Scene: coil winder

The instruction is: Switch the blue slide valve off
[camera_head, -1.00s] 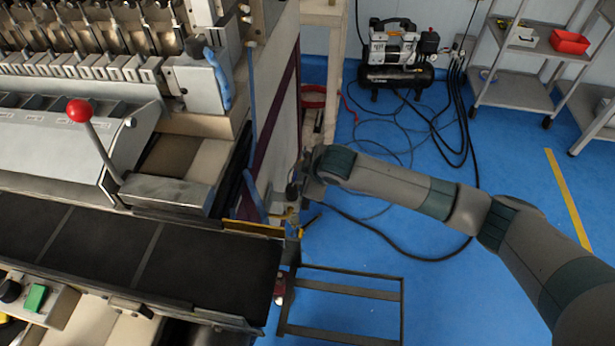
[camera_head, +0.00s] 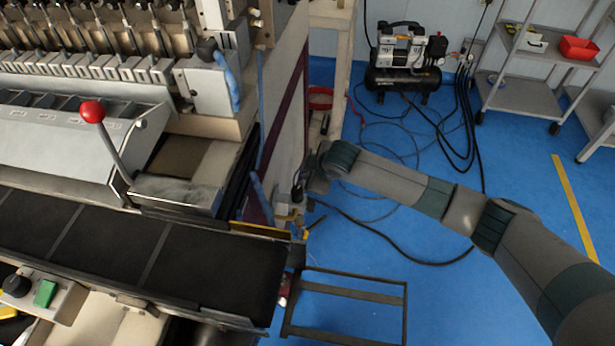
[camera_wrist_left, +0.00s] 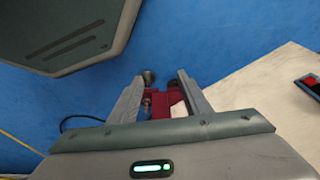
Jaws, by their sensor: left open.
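My right arm reaches in from the right in the head view, and its gripper (camera_head: 297,200) is at the right side wall of the machine. The jaws are small and partly hidden there, so I cannot tell whether they are open or shut. I cannot clearly make out the blue slide valve; some small pale and dark fittings sit around the gripper. My left gripper (camera_wrist_left: 161,92) shows only in the left wrist view. Its two fingers are apart, with a dark red thing (camera_wrist_left: 166,100) visible between or beyond them; I cannot tell its distance.
The coil winder (camera_head: 75,235) fills the left, with a red-knobbed lever (camera_head: 93,111) and a green button (camera_head: 45,293). A low dark frame (camera_head: 345,303) stands on the blue floor. A compressor (camera_head: 402,62) with loose hoses stands behind. Shelf carts (camera_head: 525,97) are at right.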

